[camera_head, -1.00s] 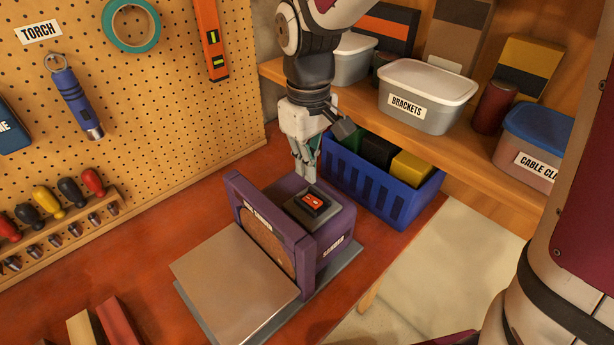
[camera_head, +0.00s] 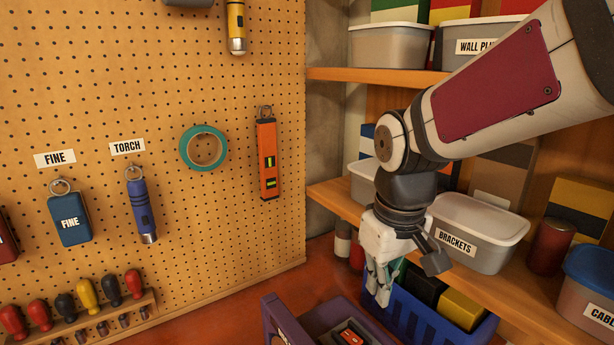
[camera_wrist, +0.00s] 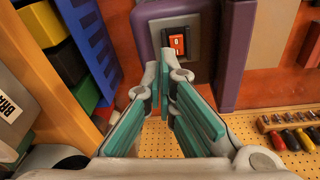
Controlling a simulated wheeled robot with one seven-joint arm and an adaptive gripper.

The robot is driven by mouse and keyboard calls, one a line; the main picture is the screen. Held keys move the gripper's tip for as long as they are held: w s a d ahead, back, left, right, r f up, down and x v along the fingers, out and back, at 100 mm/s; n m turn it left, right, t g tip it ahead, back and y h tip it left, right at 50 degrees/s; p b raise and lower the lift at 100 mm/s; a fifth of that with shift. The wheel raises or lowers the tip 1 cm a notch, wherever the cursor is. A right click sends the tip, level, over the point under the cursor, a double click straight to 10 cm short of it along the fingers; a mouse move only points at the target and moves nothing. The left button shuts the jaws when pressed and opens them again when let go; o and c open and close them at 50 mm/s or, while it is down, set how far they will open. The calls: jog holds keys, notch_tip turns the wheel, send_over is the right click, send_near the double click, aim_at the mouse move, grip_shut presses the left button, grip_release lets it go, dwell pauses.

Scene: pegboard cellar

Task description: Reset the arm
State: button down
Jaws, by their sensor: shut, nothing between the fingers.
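My gripper (camera_head: 380,284) hangs pointing down, its fingers shut and empty, above and behind the purple sander (camera_head: 284,322). In the head view only the top of the sander shows at the bottom edge. Its red switch (camera_head: 350,337) sits on a grey plate on the housing. In the wrist view the fingers (camera_wrist: 164,72) show closed together with teal pads, and the red switch (camera_wrist: 177,43) lies just beyond the fingertips. I see a gap between fingertips and switch in the head view.
A blue crate (camera_head: 417,318) with boxes stands right beside my gripper. A shelf holds the brackets tub (camera_head: 478,228) close behind my wrist. The pegboard (camera_head: 230,90) with a torch (camera_head: 142,208), green tape (camera_head: 186,150) and an orange level (camera_head: 267,160) is at left, with free room before it.

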jog(key=s+d+r+m+t, duration=0.2)
jog(key=s+d, duration=0.1)
jog(key=s, duration=0.2)
jog(key=s+d+r+m+t+b, duration=0.1)
jog(key=s+d+r+m+t, duration=0.1)
jog(key=s, duration=0.4)
jog(key=shift+s+d+r+m, duration=0.25)
jog(key=shift+d+r+m, duration=0.25)
jog(key=shift+d, duration=0.5)
